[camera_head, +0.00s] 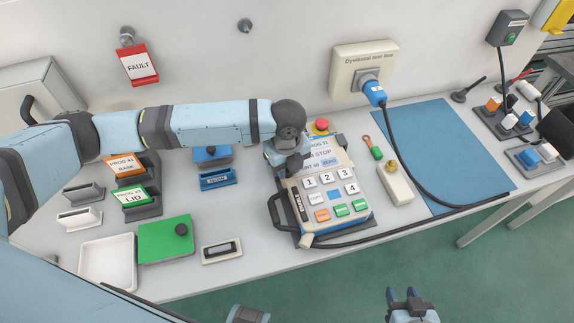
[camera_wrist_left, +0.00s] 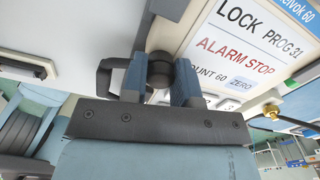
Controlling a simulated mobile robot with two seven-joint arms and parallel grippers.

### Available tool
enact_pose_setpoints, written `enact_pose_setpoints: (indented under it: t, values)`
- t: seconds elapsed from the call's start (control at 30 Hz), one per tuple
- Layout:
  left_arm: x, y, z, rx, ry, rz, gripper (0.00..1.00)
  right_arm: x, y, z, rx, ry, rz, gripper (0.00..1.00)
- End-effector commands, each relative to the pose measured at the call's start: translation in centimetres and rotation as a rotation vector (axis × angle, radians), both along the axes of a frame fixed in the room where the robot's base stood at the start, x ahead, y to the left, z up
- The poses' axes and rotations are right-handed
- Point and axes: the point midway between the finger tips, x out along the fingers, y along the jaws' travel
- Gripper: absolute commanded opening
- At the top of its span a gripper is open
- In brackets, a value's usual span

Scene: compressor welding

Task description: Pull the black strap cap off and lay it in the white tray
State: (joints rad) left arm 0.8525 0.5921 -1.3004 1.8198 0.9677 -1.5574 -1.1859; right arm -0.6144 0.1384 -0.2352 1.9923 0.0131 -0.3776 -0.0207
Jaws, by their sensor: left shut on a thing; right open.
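The arm hides the cap in the head view. The white tray (camera_head: 84,264) is at the front left of the bench and looks empty. My right gripper (camera_head: 408,298) is open and empty, in front of the bench.
A green plate with a black knob (camera_head: 180,229) lies right of the tray. PROG signs (camera_head: 134,197) stand behind it. A black cable (camera_head: 400,170) runs from the blue plug over the blue mat (camera_head: 450,150).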

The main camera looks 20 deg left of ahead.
Motion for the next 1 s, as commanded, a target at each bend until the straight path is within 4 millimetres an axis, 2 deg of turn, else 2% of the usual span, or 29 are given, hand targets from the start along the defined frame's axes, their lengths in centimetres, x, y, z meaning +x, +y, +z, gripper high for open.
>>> enact_pose_setpoints:
  t: [0.57,1.0]
  values:
    - [0.0,0.0,0.9,0.000,0.000,0.000,0.00,0.0,-0.1,1.1,-0.001,-0.001,0.000,0.43]
    - [0.0,0.0,3.8,0.000,0.000,0.000,0.00,0.1,-0.1,4.7,-0.001,-0.002,0.000,0.43]
